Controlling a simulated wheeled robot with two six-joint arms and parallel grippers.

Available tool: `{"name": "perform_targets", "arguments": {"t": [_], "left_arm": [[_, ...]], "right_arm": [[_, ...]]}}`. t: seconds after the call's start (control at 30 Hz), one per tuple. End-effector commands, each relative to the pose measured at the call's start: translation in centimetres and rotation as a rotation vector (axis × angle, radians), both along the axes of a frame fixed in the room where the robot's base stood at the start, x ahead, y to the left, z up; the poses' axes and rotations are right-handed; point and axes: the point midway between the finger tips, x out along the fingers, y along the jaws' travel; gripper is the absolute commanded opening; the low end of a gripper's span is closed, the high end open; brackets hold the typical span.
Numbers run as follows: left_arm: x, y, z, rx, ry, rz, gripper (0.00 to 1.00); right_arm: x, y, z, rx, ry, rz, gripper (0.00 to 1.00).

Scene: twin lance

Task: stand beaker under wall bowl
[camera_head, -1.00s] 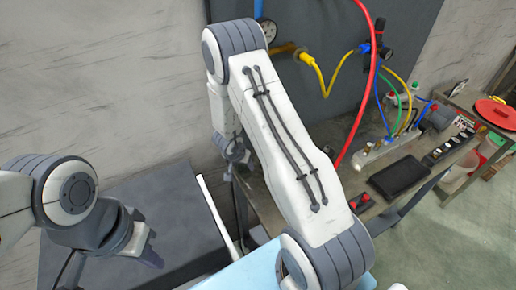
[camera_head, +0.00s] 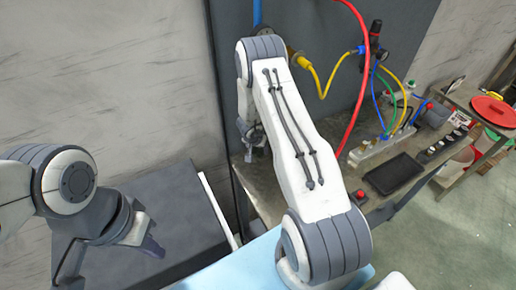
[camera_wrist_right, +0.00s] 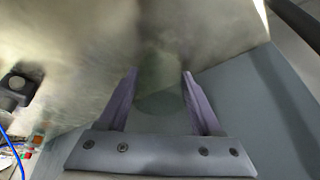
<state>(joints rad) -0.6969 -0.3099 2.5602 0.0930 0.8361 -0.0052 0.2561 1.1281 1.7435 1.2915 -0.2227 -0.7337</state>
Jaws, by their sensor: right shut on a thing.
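My right gripper (camera_wrist_right: 160,100) is shut on a faint, see-through greenish round thing, likely the beaker (camera_wrist_right: 158,75), between its two purple fingers in the right wrist view. In the head view the right gripper (camera_head: 252,146) is small and partly behind my right arm, over the near left part of the metal bench. The beaker cannot be made out there. My left gripper (camera_head: 150,247) hangs over the dark box at the lower left. Its fingers are too small to tell open from shut. I cannot make out a wall bowl in either view.
A metal bench (camera_head: 345,180) carries a black tray (camera_head: 394,173) and a red button (camera_head: 360,196). Red, yellow, blue and green hoses run up to a regulator (camera_head: 372,48) by the grey wall panel (camera_head: 330,85). A dark box (camera_head: 160,200) stands at left.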

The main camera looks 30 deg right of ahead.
Motion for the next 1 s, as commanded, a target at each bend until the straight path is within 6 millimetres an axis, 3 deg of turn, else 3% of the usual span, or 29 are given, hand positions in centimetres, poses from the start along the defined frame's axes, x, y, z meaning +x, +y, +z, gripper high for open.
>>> {"name": "perform_targets", "arguments": {"t": [0.13, 0.17, 0.2, 0.6, 1.0], "left_arm": [[0.0, 0.0, -0.2, 0.000, 0.000, 0.000, 0.00], [0.0, 0.0, -0.2, 0.000, 0.000, 0.000, 0.00], [0.0, 0.0, -0.1, 0.000, 0.000, 0.000, 0.00], [0.0, 0.0, 0.0, 0.000, 0.000, 0.000, 0.00], [0.0, 0.0, 1.3, 0.000, 0.000, -0.002, 0.00]], "right_arm": [[0.0, 0.0, -0.3, 0.000, 0.000, 0.000, 0.04], [0.0, 0.0, -0.3, 0.000, 0.000, 0.000, 0.70], [0.0, 0.0, -0.3, 0.000, 0.000, -0.001, 0.79], [-0.1, 0.2, 0.6, 0.000, -0.002, -0.001, 0.79], [-2.1, 2.5, 8.3, 0.000, -0.002, 0.001, 0.79]]}}
